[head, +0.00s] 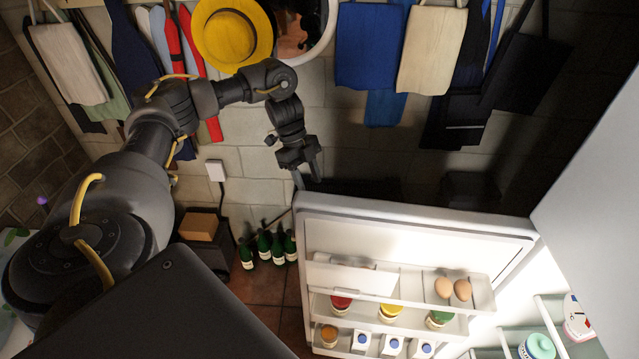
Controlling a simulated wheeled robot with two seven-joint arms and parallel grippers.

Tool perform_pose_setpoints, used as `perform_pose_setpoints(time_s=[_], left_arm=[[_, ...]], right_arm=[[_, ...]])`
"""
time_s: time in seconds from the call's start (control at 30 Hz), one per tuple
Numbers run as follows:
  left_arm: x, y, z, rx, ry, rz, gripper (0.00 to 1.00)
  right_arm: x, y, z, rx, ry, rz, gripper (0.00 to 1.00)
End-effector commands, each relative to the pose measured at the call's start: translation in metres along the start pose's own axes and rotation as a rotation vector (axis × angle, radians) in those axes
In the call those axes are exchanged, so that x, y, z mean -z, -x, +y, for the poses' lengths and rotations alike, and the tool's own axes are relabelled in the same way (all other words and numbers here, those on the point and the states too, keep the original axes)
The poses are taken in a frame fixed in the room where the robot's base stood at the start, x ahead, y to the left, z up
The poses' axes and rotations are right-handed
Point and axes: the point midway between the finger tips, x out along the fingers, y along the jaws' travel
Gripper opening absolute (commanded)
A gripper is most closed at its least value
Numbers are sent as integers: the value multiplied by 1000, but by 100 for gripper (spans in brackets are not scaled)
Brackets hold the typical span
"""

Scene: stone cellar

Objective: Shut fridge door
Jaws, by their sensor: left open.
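The white fridge door (420,222) stands open in the head view, its shelved inner side facing me. Its shelves hold two eggs, several jars and several cartons. My right gripper is not in view.
Green bottles (265,248) and a dark box (208,238) stand on the tiled floor left of the door. Clothes, a yellow hat (232,32) and a round mirror (300,25) hang on the stone wall behind. A white socket box (215,170) is on the wall.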

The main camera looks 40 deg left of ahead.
Motion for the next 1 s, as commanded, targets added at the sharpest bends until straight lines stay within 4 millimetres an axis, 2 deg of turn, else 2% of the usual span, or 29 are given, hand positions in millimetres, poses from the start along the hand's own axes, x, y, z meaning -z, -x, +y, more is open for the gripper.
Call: perform_pose_setpoints(time_s=[0.2,0.5,0.7,0.93,1.0], left_arm=[[1,-40,0,-6,-1,2,41],[3,-82,-1,-5,-2,0,41],[2,-94,-1,-3,-3,1,41],[2,-95,-2,-3,-4,1,41],[2,-95,-2,-3,-4,1,35]], right_arm=[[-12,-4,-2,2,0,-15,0],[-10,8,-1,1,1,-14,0],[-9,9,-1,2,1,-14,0],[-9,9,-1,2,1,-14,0],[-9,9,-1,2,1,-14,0]])
